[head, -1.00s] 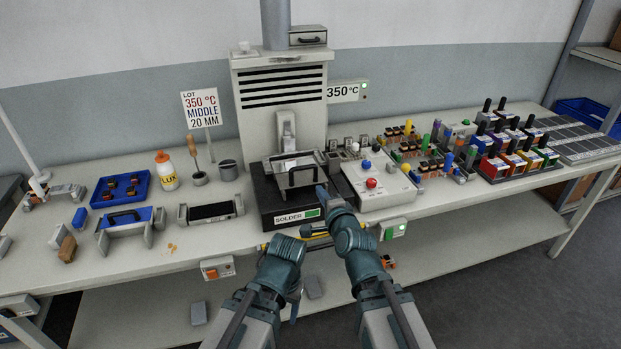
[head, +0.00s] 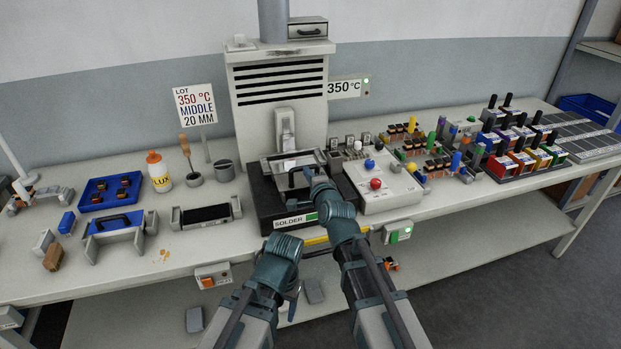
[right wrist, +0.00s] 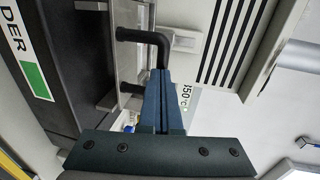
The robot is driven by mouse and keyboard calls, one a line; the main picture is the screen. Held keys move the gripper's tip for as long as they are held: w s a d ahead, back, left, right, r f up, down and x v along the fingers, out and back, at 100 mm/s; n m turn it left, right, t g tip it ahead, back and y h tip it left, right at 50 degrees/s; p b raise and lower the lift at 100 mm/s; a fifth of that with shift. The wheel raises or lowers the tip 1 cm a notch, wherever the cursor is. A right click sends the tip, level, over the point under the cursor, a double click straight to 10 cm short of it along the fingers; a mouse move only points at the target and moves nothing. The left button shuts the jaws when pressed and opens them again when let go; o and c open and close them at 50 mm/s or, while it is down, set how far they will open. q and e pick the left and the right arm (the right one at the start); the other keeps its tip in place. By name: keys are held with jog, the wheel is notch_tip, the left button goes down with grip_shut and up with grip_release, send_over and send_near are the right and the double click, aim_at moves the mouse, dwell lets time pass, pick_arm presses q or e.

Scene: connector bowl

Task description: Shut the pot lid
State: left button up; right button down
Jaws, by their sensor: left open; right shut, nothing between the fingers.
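The black solder pot (head: 265,196) stands mid-bench under the hood. A metal frame and a lid with a black bar handle (head: 291,180) show on its top; I cannot tell the lid's exact angle. My right gripper (head: 309,173) is shut and empty, its tips at the right end of the handle. In the right wrist view the shut fingertips (right wrist: 163,75) lie close to the bent end of the black handle (right wrist: 150,36); contact is unclear. My left gripper (head: 293,306) is low in front of the bench edge, open and away from the pot; its fingers are mostly hidden.
A white control box (head: 385,197) with red and blue buttons stands right of the pot. A clamp fixture (head: 207,213) is to its left. The vent hood (head: 280,100) rises behind. Several coloured bins and connectors fill the right side.

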dwell(0.3)
send_over(300, 173)
jog(key=shift+w+a, duration=0.1)
jog(key=shift+w, duration=0.1)
jog(key=shift+r, duration=0.15)
